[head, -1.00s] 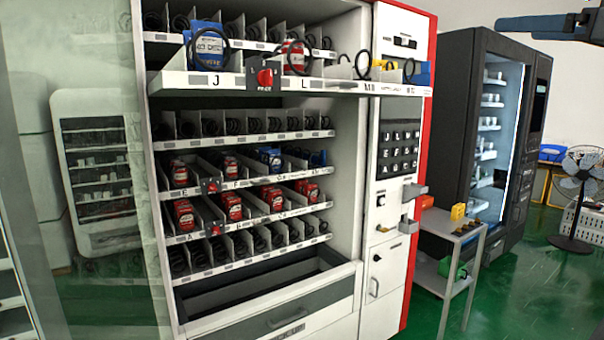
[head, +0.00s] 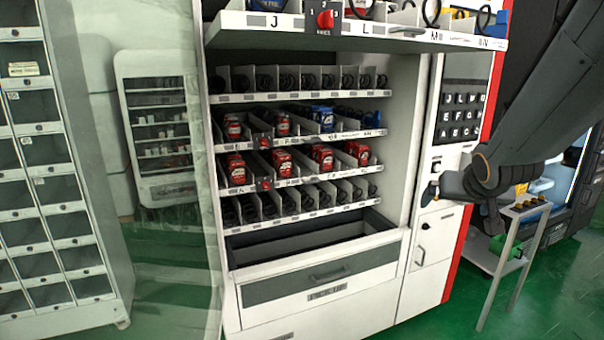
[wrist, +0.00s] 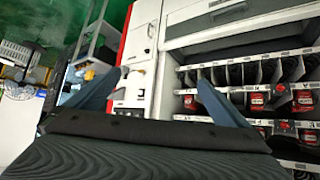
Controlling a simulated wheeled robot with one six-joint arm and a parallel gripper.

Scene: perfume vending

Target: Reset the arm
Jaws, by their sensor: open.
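My arm (head: 545,110) reaches in from the upper right of the head view, in front of the right side of the vending machine (head: 425,255). The fingers cannot be made out clearly there. In the wrist view my gripper (wrist: 162,77) has its two blue-grey fingers spread wide with nothing between them. The machine appears upside down beyond them, with its drawer (wrist: 225,15) at the top and red packs (wrist: 256,102) on shelves below.
The pulled-out upper shelf (head: 375,35) juts forward from the machine. A small metal trolley (head: 512,262) stands right of it, beside a dark machine. A white locker cabinet (head: 50,180) stands at the left. Green floor (head: 420,325) shows in front.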

